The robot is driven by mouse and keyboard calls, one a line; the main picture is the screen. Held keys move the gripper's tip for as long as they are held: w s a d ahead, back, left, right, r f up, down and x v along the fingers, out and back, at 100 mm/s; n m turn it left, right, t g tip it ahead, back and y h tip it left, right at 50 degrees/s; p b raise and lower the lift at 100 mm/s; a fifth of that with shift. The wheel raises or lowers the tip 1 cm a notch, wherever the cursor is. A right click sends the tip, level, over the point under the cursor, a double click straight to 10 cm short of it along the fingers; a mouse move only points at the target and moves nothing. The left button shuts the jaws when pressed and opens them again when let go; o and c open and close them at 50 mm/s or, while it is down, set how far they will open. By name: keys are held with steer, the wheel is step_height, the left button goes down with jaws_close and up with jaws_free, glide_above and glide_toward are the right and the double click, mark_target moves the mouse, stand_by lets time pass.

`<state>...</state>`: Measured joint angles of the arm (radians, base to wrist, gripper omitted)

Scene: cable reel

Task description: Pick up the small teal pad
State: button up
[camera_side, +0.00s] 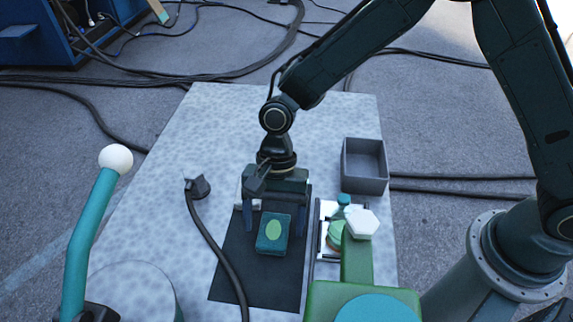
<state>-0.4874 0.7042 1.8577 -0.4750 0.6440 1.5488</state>
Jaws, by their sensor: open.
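A small dark teal pad (265,246) with a lighter green oval on its top lies on a black mat (235,280). My gripper (275,222) is open, its two blue fingers pointing down. In the picture the fingers stand apart to the left and right of the pad's far end. Nothing shows between the fingers and the pad's sides, and I cannot tell how high the fingertips are above the mat.
A grey open box (364,184) stands at right. A white plate (327,209) with green and teal parts lies right of the mat, partly behind a green post with a white hexagonal top (361,223). A black cable (213,240) runs along the mat's left. A teal lever (88,235) rises at front left.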

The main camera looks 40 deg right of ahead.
mark_target(274, 228)
steer(key=shift+s+a+f, duration=0.15)
steer(key=shift+f, duration=0.35)
steer(key=shift+c, duration=0.5)
steer(key=c, duration=1.1)
steer(key=shift+o, duration=0.2)
steer(key=shift+r, duration=0.15)
step_height(274, 228, up, 20)
